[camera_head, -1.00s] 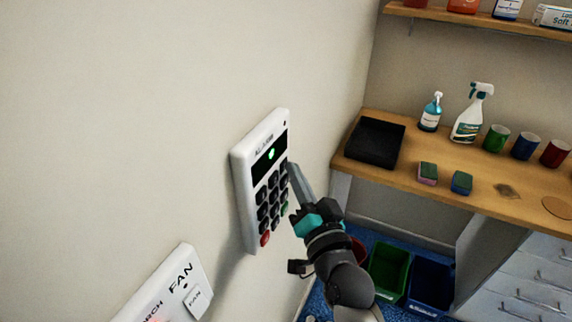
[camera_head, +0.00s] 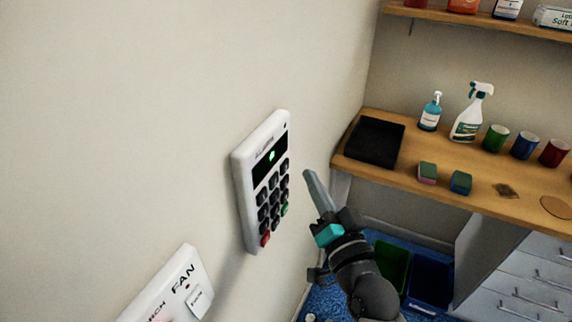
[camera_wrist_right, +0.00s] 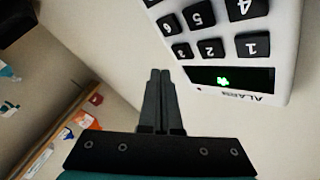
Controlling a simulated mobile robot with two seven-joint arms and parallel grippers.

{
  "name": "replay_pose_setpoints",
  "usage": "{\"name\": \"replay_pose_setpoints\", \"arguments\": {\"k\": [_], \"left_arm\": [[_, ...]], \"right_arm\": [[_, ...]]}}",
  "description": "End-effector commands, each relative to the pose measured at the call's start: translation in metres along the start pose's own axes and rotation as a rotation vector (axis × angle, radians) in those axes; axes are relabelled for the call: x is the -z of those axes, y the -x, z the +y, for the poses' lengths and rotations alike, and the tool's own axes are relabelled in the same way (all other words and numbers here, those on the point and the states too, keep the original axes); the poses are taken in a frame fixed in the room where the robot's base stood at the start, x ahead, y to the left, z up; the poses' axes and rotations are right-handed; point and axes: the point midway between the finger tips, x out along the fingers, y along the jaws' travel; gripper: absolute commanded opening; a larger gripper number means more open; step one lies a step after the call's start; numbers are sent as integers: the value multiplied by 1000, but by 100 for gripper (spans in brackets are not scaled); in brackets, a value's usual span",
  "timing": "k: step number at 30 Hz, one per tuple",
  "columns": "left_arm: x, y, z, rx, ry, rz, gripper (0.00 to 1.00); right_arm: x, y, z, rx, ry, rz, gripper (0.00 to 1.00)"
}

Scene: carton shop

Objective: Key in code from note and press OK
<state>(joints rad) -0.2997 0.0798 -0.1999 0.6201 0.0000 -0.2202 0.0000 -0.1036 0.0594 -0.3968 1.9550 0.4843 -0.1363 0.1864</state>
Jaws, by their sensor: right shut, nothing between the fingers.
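The white alarm keypad (camera_head: 242,190) is fixed to the wall left of the middle in the head view. It has a dark display (camera_head: 270,160) with a small green mark, several black keys, a red key (camera_head: 265,239) and a green key (camera_head: 284,209). My right gripper (camera_head: 308,174) is shut and empty, just right of the keypad and apart from it. My left gripper is out of view.
A wooden counter (camera_head: 400,176) at right holds a black tray (camera_head: 375,142), bottles, sponges and cups. A green bin (camera_head: 392,262) and a blue bin (camera_head: 430,278) stand on the floor.

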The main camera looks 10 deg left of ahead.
Motion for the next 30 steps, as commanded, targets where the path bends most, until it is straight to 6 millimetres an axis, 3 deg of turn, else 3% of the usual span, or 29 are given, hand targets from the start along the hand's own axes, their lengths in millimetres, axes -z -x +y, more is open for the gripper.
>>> {"name": "replay_pose_setpoints", "arguments": {"k": [9, 26, 30], "left_arm": [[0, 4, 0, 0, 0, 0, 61], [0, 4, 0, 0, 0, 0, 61], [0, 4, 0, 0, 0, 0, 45]], "right_arm": [[15, 20, 14, 0, 0, 0, 0], [16, 21, 15, 1, -1, 1, 0], [16, 21, 15, 1, -1, 1, 0]]}}
